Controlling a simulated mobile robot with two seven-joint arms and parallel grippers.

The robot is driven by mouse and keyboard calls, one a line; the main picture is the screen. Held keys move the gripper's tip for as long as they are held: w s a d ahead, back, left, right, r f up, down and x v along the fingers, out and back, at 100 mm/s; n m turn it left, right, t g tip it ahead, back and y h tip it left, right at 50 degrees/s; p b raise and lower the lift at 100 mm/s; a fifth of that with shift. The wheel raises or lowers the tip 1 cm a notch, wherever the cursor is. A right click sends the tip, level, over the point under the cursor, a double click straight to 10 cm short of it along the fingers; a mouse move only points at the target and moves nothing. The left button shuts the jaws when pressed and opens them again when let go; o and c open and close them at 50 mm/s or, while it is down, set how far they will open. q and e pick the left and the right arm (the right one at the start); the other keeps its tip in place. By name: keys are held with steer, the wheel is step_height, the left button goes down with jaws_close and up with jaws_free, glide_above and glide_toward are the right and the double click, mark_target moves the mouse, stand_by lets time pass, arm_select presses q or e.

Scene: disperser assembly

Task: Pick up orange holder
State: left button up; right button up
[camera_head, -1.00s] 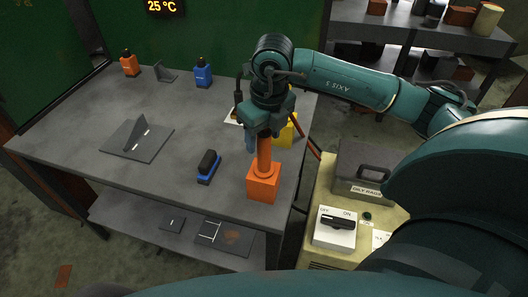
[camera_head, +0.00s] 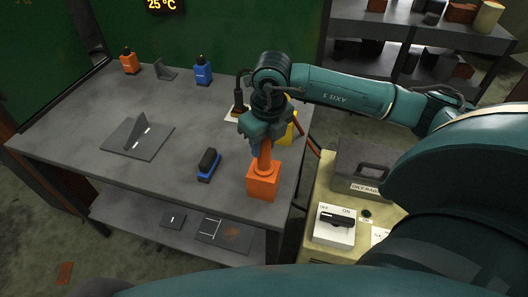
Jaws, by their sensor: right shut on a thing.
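The orange holder (camera_head: 263,182) has a square block base and an upright post. It stands upright at the right front corner of the grey table (camera_head: 75,120). My right gripper (camera_head: 264,146) comes down from above and is shut on the upper part of the post, hiding its top. I cannot tell whether the base is touching the table. My left gripper is not in view.
A blue block with a black top (camera_head: 208,166) lies left of the holder. A grey plate with an upright fin (camera_head: 137,137), an orange bottle (camera_head: 129,62) and a blue bottle (camera_head: 202,72) are farther off. A switch box (camera_head: 335,225) stands on the cabinet at right.

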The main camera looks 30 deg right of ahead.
steer(key=shift+c, duration=0.5)
steer(key=shift+w+r, duration=0.1)
steer(key=shift+r, duration=0.45)
step_height(320, 180, up, 9)
steer(key=shift+b, duration=0.55)
steer(key=shift+a, duration=0.1)
